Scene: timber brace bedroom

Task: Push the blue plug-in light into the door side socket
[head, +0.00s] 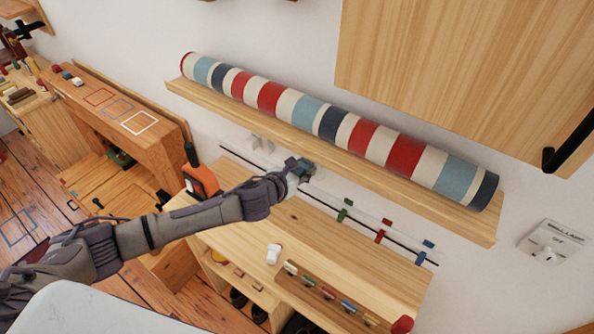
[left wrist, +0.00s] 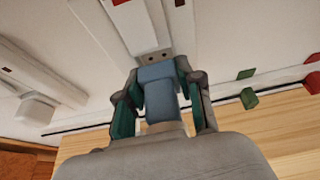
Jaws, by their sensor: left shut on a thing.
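My left gripper (head: 300,168) is shut on the blue plug-in light (left wrist: 158,88), close to the wall under the long shelf. The light sits between both fingers in the left wrist view (left wrist: 160,98); in the head view it is mostly hidden by the gripper. A pale socket face (left wrist: 153,55) with two dark holes shows just beyond the light. I cannot tell whether they touch, or which socket this is. Another white fitting (left wrist: 38,105) is on the wall to the left; white fittings also show left of the gripper in the head view (head: 262,142). My right gripper is not in view.
A shelf (head: 478,226) with a striped roll overhangs the gripper. Green (head: 346,209), red (head: 383,231) and blue (head: 426,248) pieces sit along the wall strip to the right. The bench below (head: 335,258) holds a white object (head: 273,254) and a rack of small coloured items.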

